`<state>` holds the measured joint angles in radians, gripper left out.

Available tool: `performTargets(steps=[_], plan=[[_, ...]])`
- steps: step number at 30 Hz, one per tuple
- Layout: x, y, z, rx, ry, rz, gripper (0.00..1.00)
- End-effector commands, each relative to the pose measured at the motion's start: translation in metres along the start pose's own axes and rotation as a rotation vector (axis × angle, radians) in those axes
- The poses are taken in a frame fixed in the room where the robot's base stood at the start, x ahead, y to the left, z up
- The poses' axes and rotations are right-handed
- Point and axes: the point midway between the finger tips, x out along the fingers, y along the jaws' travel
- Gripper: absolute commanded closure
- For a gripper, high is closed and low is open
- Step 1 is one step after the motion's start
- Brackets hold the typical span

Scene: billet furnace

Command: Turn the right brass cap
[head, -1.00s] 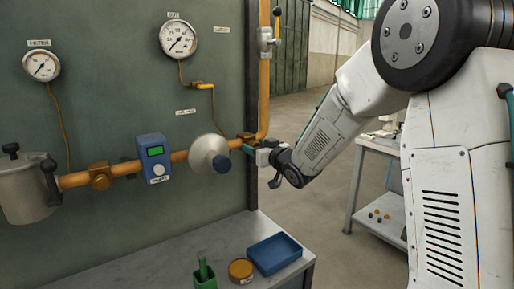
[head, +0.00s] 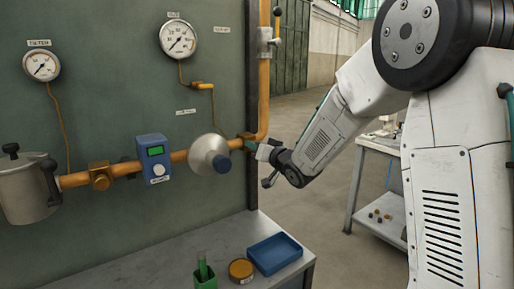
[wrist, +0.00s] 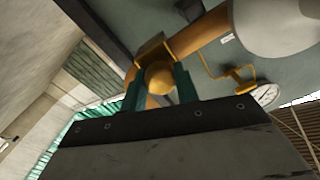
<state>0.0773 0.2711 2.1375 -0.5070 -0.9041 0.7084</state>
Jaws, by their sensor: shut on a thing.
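The right brass cap (wrist: 158,77) is a rounded brass knob on a square brass fitting on the orange pipe. In the wrist view it sits between the two green fingers of my gripper (wrist: 160,86), which is shut on it. In the head view my gripper (head: 249,146) reaches in from the right to the right brass fitting (head: 244,136), and the cap itself is mostly hidden there. A second brass fitting (head: 101,176) sits on the pipe at the left.
A grey cone-shaped body with a blue end (head: 210,155) is close left of my gripper. A blue instrument (head: 154,158) and two gauges (head: 178,38) are further left. A bench below holds a blue tray (head: 274,253), a brass disc (head: 241,270) and a green holder (head: 205,277).

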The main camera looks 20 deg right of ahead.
Motion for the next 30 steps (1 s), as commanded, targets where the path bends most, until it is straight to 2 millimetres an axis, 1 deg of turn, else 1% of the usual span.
performTargets(steps=[30], plan=[[-0.0001, 0.0017, 0.0007, 0.962, 0.0, 0.001, 0.92]])
